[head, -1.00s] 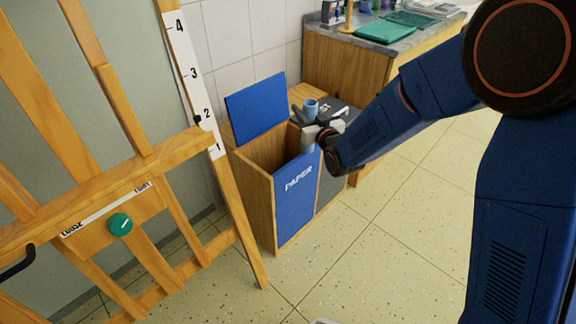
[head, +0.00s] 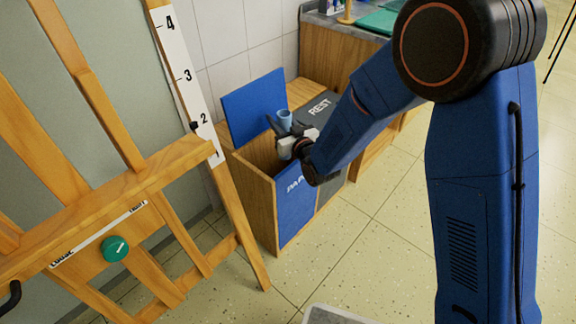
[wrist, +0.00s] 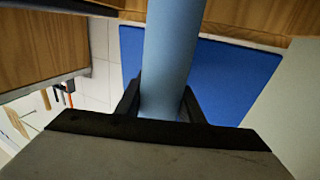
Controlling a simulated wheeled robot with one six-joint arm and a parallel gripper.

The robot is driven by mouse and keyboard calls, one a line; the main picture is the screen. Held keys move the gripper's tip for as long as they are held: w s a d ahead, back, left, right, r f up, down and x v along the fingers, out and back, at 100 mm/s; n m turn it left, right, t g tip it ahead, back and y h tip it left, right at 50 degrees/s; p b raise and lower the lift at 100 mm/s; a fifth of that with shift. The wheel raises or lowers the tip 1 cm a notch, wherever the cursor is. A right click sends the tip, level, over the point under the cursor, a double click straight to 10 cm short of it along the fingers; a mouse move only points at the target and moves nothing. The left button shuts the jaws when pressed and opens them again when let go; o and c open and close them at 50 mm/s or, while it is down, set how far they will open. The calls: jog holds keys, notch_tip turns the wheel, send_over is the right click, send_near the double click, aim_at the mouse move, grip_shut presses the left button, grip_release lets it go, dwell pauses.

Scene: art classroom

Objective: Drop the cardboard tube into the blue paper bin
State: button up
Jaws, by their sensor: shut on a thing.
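The cardboard tube (head: 284,117) is light blue and stands roughly upright in my gripper (head: 283,134). The gripper is shut on it; in the wrist view the tube (wrist: 172,45) runs between the two dark fingers (wrist: 160,103). The paper bin (head: 294,218) has a wooden body and a blue front, with its label partly hidden by my arm. Its blue lid (head: 254,106) is raised at the back. The tube appears over the right part of the bin's open top. Its lower end is partly hidden, so its exact height cannot be told.
A grey-lidded bin marked REST (head: 318,108) adjoins on the right. A wooden easel (head: 150,180) stands close on the left, its leg near the bin. A counter (head: 340,50) stands behind.

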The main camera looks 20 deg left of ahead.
jog(key=shift+f, duration=1.15)
jog(key=o, duration=1.1)
jog(key=shift+d, duration=0.1)
send_over(289, 166)
jog(key=w+d, duration=0.2)
jog(key=w, duration=0.1)
jog(key=shift+s+a, duration=0.15)
jog(key=shift+s, duration=0.1)
